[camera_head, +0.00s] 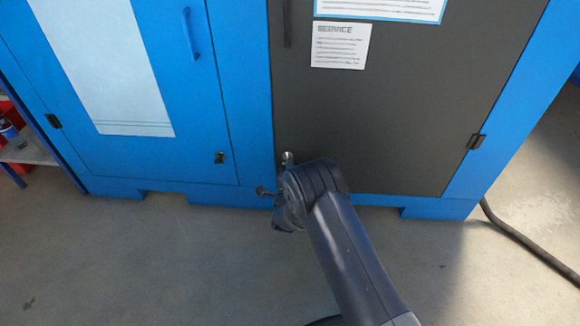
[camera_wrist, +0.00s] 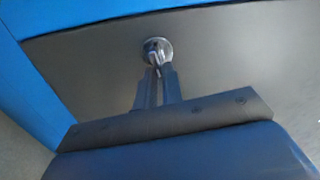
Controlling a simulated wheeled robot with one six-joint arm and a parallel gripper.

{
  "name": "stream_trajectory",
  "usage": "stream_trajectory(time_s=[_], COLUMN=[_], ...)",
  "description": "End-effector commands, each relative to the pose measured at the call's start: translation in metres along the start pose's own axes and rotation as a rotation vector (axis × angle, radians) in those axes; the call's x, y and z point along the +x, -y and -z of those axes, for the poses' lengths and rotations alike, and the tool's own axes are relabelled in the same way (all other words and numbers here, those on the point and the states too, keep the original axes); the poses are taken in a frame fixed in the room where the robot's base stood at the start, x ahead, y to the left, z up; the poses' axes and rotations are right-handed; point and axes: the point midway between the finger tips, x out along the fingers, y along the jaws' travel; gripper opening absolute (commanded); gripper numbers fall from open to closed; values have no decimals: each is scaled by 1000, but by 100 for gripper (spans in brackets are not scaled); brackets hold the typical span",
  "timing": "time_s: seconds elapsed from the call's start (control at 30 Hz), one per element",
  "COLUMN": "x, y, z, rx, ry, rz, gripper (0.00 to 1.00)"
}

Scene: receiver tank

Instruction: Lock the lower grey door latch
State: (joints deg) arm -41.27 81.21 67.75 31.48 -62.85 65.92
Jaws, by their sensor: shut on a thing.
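The lower latch (camera_head: 287,158) is a small silvery fitting at the lower left edge of the dark grey door (camera_head: 400,110) in the head view. In the wrist view the latch (camera_wrist: 155,48) shows as a round metal plate with a small knob or tab. My gripper (camera_wrist: 158,74) reaches to it from below, its two fingers close together with their tips at the tab, shut on it. In the head view my wrist and arm hide the fingertips and part of the door's lower edge. The exact angle of the tab is hard to tell.
A blue door (camera_head: 180,110) with its own dark latch (camera_head: 220,157) stands to the left. The grey door has a hinge (camera_head: 475,142) at its right and a service notice (camera_head: 340,45) above. A black hose (camera_head: 525,238) lies on the floor at right. The floor in front is clear.

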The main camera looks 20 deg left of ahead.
Motion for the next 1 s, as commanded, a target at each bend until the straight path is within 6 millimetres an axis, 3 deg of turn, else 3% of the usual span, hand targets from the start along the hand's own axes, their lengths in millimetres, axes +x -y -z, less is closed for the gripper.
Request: stream_trajectory(time_s=[0.33, 0.87, 0.9, 1.0], x=[0, 0, 0, 0], y=[-2, -3, -3, -3], z=[1, 1, 1, 0], rx=[139, 164, 164, 164], ry=[-1, -2, -2, -1], rz=[-1, -2, -2, -2], gripper=[0, 0, 9, 17])
